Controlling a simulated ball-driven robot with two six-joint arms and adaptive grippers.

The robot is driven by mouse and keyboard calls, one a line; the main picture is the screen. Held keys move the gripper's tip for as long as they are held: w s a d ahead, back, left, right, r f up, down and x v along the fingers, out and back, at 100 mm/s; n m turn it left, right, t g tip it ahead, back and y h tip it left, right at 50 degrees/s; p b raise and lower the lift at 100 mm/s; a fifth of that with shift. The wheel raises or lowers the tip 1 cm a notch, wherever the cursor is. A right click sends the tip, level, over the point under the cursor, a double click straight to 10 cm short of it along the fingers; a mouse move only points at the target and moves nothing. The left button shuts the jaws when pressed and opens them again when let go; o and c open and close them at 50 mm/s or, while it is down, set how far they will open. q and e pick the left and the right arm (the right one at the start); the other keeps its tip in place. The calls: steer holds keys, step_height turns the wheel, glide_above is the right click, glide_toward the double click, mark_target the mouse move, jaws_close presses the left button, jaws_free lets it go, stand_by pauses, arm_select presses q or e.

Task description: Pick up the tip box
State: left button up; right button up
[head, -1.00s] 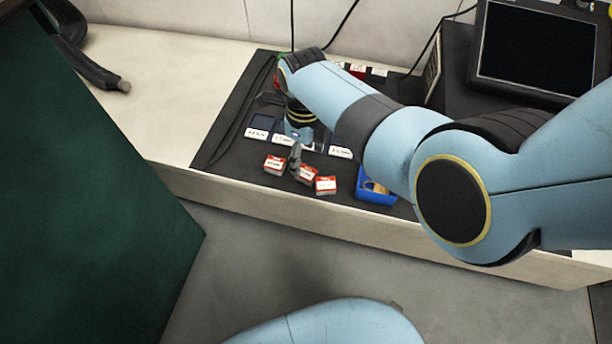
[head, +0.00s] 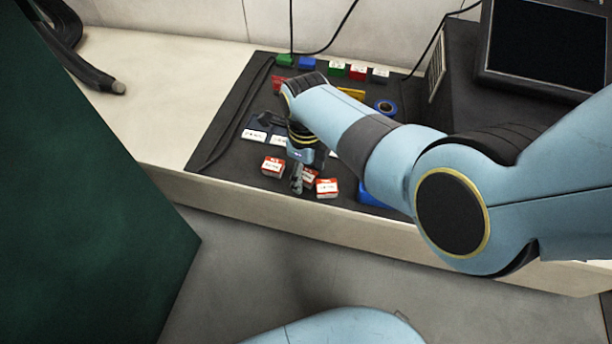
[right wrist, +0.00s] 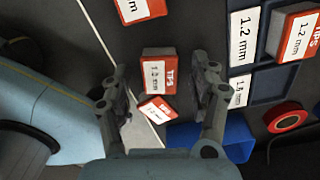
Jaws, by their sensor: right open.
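Several red-and-white tip boxes lie near the front of the dark bench mat. In the head view the left box (head: 273,166) and the right box (head: 326,187) show, with the middle one (head: 309,176) partly hidden by my right gripper (head: 297,180). In the right wrist view my right gripper (right wrist: 164,85) is open and empty. I cannot tell how high the fingers are. My left gripper is not in view.
A dark blue tray (right wrist: 262,40) with labelled slots holds another tip box (right wrist: 295,32). A blue bin (right wrist: 240,138) and a red ring (right wrist: 285,118) are close by. A monitor (head: 548,45) stands at the back right; a dark green panel (head: 80,200) fills the left.

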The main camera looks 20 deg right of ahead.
steer(key=shift+c, duration=0.3)
jaws_close()
steer(key=shift+r, duration=0.2)
